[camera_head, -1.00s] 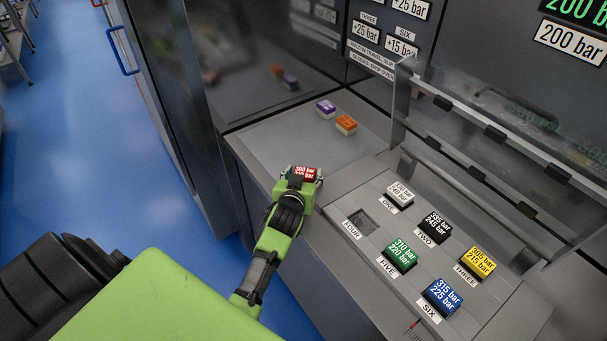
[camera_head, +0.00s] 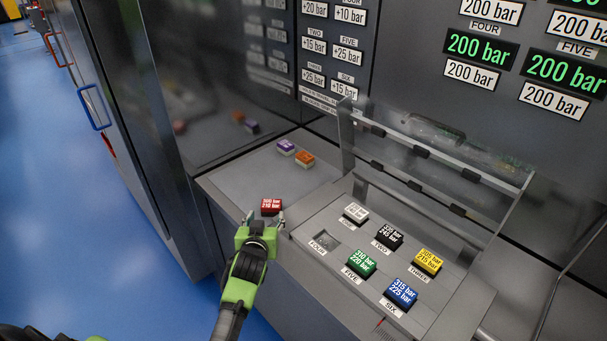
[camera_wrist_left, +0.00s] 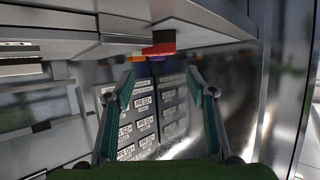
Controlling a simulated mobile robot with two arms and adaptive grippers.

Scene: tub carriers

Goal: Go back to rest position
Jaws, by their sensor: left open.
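My left gripper (camera_head: 263,219) is open and empty at the front edge of the grey shelf. The red block (camera_head: 271,206), labelled 300 bar and 210 bar, lies on the shelf just beyond the fingertips. In the left wrist view the red block (camera_wrist_left: 158,49) shows ahead of and above the open fingers (camera_wrist_left: 160,90), apart from them. My right gripper is in neither view.
A purple block (camera_head: 286,147) and an orange block (camera_head: 304,158) stand farther back on the shelf (camera_head: 240,182). To the right, a panel (camera_head: 330,262) holds white, black, yellow, green and blue blocks; slot FOUR (camera_head: 324,241) is empty. A raised clear cover (camera_head: 440,165) stands behind it.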

